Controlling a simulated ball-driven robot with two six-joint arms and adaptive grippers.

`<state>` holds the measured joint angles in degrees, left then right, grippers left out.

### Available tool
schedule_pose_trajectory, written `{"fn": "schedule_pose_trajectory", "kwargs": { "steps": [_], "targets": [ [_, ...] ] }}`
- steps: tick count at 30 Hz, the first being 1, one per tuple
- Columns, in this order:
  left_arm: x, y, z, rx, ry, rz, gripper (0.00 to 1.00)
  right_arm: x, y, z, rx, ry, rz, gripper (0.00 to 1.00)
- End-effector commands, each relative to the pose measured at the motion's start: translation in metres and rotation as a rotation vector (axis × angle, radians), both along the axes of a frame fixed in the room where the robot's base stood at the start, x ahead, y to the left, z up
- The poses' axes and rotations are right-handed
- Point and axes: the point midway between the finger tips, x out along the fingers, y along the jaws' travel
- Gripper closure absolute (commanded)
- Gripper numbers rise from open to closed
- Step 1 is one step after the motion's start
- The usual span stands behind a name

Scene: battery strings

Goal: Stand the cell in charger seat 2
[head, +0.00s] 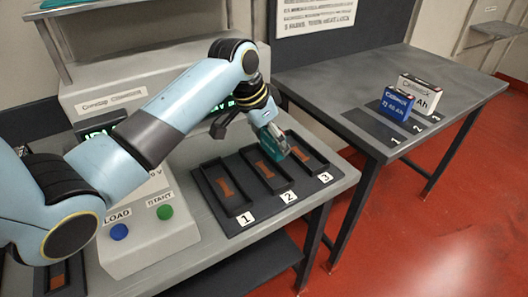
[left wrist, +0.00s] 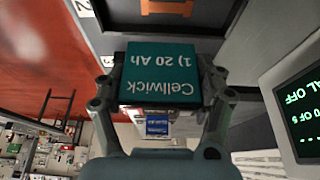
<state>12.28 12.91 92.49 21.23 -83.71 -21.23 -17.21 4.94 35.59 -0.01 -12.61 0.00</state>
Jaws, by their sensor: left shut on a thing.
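My left gripper (head: 264,124) is shut on a teal cell (head: 272,145), held above the charger tray near the far ends of seats 2 and 3. In the left wrist view the teal cell (left wrist: 160,75) sits between both fingers, its label "Cellwick 1) 20 Ah" upside down. The tray has seat 1 (head: 227,187), seat 2 (head: 266,170) and seat 3 (head: 318,159), each with a brown strip. No cell stands in them, though the held cell hides part of the far side. My right gripper is out of view.
A blue cell (head: 397,104) and a white cell (head: 426,92) stand on a numbered mat (head: 372,123) on the right table. The charger console with a blue button (head: 119,232) and a green button (head: 165,212) stands left of the tray.

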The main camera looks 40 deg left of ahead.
Motion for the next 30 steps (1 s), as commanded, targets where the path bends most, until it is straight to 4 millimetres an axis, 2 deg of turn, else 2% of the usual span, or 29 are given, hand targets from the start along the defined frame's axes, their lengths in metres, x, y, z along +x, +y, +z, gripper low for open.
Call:
{"fn": "schedule_pose_trajectory", "kwargs": {
  "steps": [5, 15, 26, 27, 30],
  "targets": [
    [-0.013, 0.013, -0.010, 0.000, -0.002, -0.001, 0.74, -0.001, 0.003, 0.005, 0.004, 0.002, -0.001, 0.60],
    [-0.014, 0.013, -0.051, -0.001, -0.002, 0.000, 0.74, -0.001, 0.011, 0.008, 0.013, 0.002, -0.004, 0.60],
    [-0.014, 0.013, -0.055, 0.000, -0.002, 0.000, 0.74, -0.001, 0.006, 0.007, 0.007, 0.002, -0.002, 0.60],
    [-0.014, 0.013, -0.055, 0.000, -0.002, 0.000, 0.25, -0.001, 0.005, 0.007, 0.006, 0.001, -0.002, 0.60],
    [-0.015, 0.013, -0.054, 0.001, -0.001, -0.001, 0.12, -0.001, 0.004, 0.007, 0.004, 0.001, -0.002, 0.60]
  ]
}}
